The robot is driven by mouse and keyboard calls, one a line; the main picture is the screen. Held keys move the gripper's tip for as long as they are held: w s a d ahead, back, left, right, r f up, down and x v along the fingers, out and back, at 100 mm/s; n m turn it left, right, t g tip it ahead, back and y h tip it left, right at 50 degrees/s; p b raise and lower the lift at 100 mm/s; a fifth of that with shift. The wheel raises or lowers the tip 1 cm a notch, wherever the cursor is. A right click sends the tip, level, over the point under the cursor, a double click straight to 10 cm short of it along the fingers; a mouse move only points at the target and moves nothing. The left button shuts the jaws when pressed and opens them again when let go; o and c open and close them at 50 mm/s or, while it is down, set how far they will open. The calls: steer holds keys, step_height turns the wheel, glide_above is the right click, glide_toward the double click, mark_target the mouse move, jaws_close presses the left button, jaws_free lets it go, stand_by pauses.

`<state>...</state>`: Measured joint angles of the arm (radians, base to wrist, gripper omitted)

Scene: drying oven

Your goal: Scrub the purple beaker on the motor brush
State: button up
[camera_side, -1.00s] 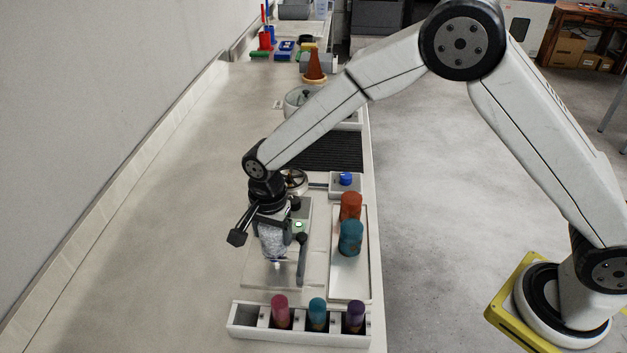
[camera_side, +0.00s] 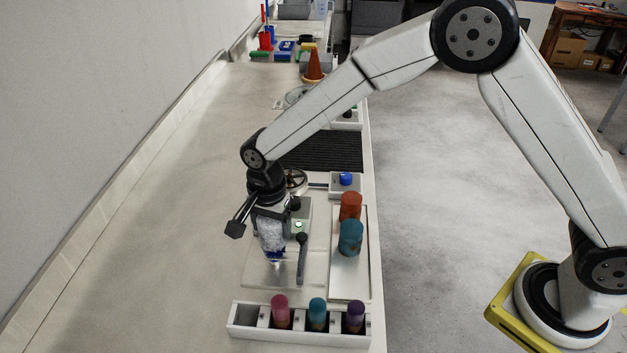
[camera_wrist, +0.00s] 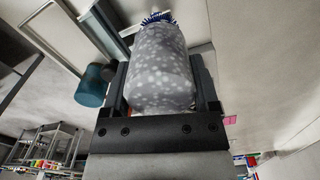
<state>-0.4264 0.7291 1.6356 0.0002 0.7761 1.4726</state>
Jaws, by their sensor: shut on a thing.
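My gripper (camera_side: 270,213) is shut on a beaker (camera_side: 271,236), which it holds mouth-down over the motor brush. In the wrist view the beaker (camera_wrist: 162,72) is pale grey-purple and covered in white spots like foam. The brush's blue bristles (camera_side: 277,254) show just below the beaker's lower end, and also past its far end in the wrist view (camera_wrist: 158,17). I cannot tell how far the brush reaches inside.
An orange beaker (camera_side: 350,204) and a teal beaker (camera_side: 350,240) stand on a white tray (camera_side: 349,285) to the right. A black-handled post (camera_side: 302,257) is close beside the brush. A white rack (camera_side: 300,338) in front holds pink, teal and purple cylinders. The counter at left is clear.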

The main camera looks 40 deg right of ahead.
steer(key=shift+r, duration=2.55)
steer(key=shift+d, duration=0.15)
